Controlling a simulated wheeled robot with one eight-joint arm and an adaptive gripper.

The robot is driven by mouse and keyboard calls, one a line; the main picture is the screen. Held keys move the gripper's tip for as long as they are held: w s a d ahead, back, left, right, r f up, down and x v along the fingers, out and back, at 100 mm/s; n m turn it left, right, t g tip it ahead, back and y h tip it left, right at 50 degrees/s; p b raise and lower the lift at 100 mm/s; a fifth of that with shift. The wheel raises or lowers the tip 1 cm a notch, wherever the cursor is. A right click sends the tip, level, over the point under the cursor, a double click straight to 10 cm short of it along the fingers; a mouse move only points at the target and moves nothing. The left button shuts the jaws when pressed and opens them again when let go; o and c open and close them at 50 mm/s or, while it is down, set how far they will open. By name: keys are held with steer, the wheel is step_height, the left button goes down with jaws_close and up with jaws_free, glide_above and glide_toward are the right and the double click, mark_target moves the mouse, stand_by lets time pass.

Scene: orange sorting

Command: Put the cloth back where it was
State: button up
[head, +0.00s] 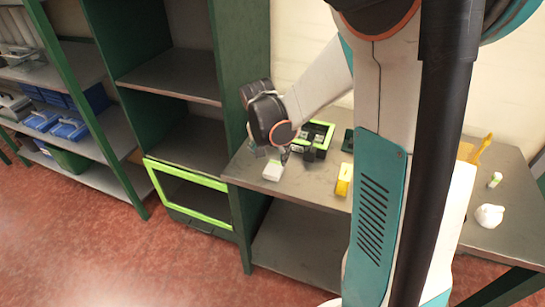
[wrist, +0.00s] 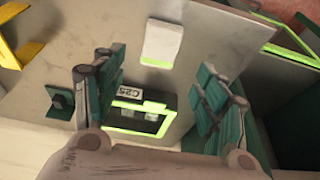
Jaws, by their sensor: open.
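No thing shows clearly as a cloth. A white lump (head: 490,215) near the right end of the table looks crumpled and may be the cloth, but I cannot tell. A white block-like item with a green edge (head: 273,170) lies near the table's front left edge. It also shows in the wrist view (wrist: 160,40), just beyond my fingertips. My gripper (wrist: 158,82) is open, its fingers spread wide with nothing held between them. In the head view my gripper (head: 283,153) is low over the left part of the table, mostly hidden by my wrist.
A black and green box (wrist: 145,115) labelled C25 stands between my fingers' lines in the wrist view. A yellow item (head: 343,180) lies on the table (head: 315,188). A green-framed drawer (head: 190,192) and shelves with blue bins (head: 70,128) are at left. My arm hides part of the table.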

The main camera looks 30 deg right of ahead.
steer(key=s+a+r+n+t+y, duration=0.1)
steer(key=s+a+r+n, duration=0.1)
steer(key=s+a+r, duration=0.3)
steer(key=s+a+r+n+t, duration=0.2)
steer(key=s+a+r+n, duration=0.15)
steer(key=r, duration=0.35)
steer(key=s+a+r+n+t+y, duration=0.1)
steer(key=s+a+n, duration=0.4)
steer(key=s, duration=0.5)
steer(key=shift+s+a+r+t+y+p, duration=0.2)
steer(key=shift+r+t+y+p, duration=0.15)
steer(key=shift+r+t, duration=0.35)
